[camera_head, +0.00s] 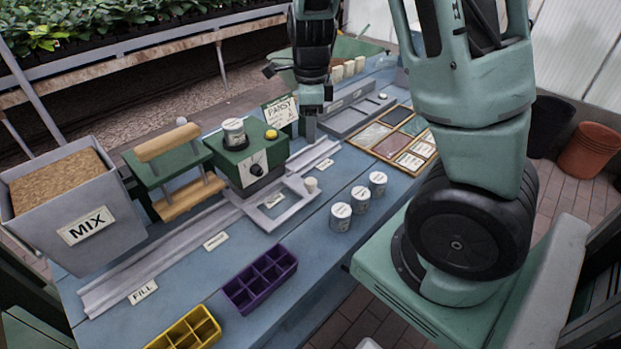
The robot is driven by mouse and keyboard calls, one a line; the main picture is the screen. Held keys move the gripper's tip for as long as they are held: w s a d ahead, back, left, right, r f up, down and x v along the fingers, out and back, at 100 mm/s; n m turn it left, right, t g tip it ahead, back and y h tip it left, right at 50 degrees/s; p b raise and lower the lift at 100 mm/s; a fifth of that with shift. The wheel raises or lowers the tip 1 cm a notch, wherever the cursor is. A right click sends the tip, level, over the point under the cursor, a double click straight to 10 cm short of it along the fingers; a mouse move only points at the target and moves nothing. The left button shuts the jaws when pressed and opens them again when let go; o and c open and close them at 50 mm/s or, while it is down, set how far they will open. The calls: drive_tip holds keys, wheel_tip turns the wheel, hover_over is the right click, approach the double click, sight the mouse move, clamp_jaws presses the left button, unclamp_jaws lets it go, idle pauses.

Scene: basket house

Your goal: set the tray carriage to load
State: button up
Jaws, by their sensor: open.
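The tray carriage (281,219) is a flat grey open frame on a long grey rail (150,255). It sits below the green seeder box, and a pale round knob (311,184) stands at its right corner. The rail runs from lower left to upper right. Labels lie along it: FILL (143,292) at the lower left, then others (216,241) too small to read surely, up to one at the far right end (325,164). My gripper (311,130) points down over the rail's upper right end, beyond the knob, open and apparently empty. Its fingertips are partly hard to make out.
The green seeder box (243,159), a green roller press (172,165) and the MIX bin (73,203) border the rail. Several white tins (341,217) stand right of the carriage. Purple (261,280) and yellow (186,333) cell trays lie in front. A wooden compartment tray (396,138) is at right.

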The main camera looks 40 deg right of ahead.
sight(311, 181)
wheel_tip(311, 181, down, 16)
drive_tip(key=shift+b, duration=0.9)
drive_tip(key=shift+c, duration=0.3)
clamp_jaws()
drive_tip(key=d, duration=2.1)
drive_tip(key=shift+w+d, duration=0.15)
drive_tip(key=shift+w, duration=0.2)
drive_tip(key=shift+d, duration=0.1)
drive_tip(key=shift+o, duration=0.3)
unclamp_jaws()
